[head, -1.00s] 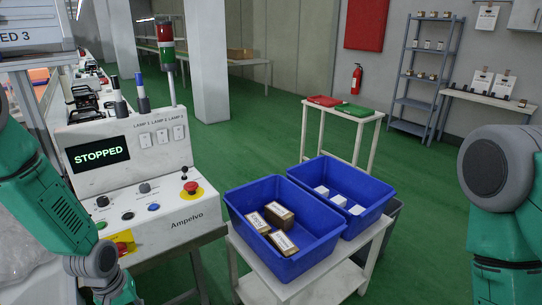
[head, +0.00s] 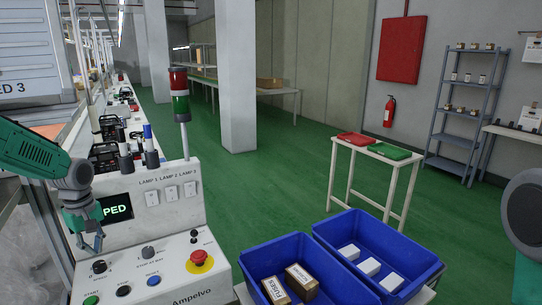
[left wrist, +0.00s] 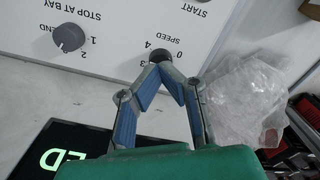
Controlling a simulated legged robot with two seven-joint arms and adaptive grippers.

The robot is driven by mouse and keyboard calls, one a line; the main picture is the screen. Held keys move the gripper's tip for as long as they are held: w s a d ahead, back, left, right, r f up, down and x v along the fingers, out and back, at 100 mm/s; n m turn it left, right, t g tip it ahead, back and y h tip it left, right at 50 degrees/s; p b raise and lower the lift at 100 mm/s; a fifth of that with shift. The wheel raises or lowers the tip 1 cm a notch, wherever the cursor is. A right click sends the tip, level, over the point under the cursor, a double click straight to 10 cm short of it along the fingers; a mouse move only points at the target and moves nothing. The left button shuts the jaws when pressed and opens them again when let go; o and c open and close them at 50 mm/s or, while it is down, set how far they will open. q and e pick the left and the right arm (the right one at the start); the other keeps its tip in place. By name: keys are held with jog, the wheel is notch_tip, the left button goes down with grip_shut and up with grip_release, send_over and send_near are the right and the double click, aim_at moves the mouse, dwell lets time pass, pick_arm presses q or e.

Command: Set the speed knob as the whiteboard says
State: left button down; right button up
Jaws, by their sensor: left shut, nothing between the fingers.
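The dark speed knob (head: 99,267) is on the sloped control panel (head: 170,283), beside a small printed scale. In the left wrist view the knob (left wrist: 160,56) sits by the word SPEED and the numbers 0, 3 and 4, partly covered by my fingertips, so its pointer cannot be read. My left gripper (head: 91,246) hangs just above it in the head view. In the left wrist view my left gripper (left wrist: 165,72) is shut and empty, its tips at the knob's edge; contact cannot be told. No whiteboard is in view. My right gripper is out of view.
The STOP AT BAY knob (head: 148,252) and a red emergency button (head: 200,258) share the panel. A display (head: 117,208) is partly hidden by my arm. A signal tower (head: 180,95) rises behind. Blue bins (head: 275,244) stand to the right. Green floor is open beyond.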

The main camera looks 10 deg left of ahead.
aim_at(104, 277)
pick_arm(q)
jog(key=shift+s+d+r, duration=0.2)
jog(key=shift+d, duration=0.1)
jog(key=b, duration=0.1)
jog(key=f+b, duration=0.2)
jog(key=shift+s+d, duration=0.35)
jog(key=f, duration=0.1)
jog(key=a+f+b, duration=0.1)
jog(key=f, duration=0.1)
jog(key=shift+w+a+f, duration=0.2)
jog(key=shift+w+f, duration=0.05)
jog(key=shift+f, duration=0.1)
jog(key=shift+s+a+f, duration=0.1)
jog(key=shift+a+f, duration=0.05)
jog(key=shift+f, duration=0.15)
jog(key=shift+s+f, duration=0.15)
jog(key=shift+d+f, duration=0.1)
jog(key=shift+d, duration=0.45)
jog(key=shift+w, duration=0.2)
jog(key=shift+a, duration=0.3)
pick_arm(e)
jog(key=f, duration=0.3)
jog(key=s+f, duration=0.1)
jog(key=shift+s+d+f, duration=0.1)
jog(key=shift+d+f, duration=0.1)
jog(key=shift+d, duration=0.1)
